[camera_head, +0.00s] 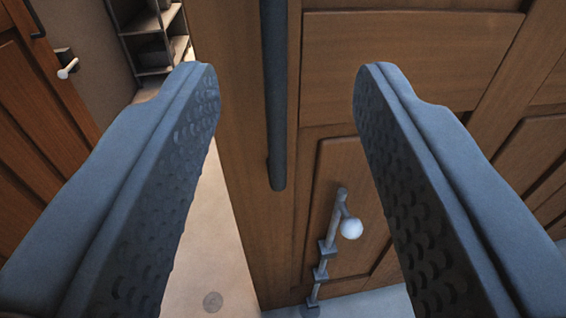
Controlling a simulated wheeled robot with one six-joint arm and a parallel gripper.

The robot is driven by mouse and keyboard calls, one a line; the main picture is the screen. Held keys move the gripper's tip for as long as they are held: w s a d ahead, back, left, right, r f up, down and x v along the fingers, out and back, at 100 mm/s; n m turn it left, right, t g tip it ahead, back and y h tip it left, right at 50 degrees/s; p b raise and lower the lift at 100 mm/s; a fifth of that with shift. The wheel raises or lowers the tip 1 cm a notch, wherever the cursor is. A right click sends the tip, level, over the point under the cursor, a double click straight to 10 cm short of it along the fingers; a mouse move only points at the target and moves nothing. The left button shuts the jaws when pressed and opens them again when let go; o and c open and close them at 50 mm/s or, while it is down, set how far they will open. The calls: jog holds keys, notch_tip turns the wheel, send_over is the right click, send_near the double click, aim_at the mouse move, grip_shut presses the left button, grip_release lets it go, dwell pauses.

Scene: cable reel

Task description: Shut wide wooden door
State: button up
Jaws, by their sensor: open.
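The wide wooden door (412,62) fills the middle and right of the view, with raised panels and its vertical edge left of centre. A long dark vertical bar handle (274,110) runs down near that edge and ends at mid-height. My gripper (286,85) is open, its two dark textured fingers apart on either side of the handle in the picture. I cannot tell whether the handle lies between the fingers in depth. No contact with the door shows. The door stands ajar, with a gap to the left of its edge. Its top is out of view.
A metal rod fitting with a white ball knob (351,228) shows low on the right. Through the gap lie a pale floor (208,265) with a round disc and a dark shelf unit (155,45). Another wooden door (40,120) with a lever handle stands left.

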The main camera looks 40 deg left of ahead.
jog(key=shift+v, duration=0.85)
dwell(0.3)
dwell(0.4)
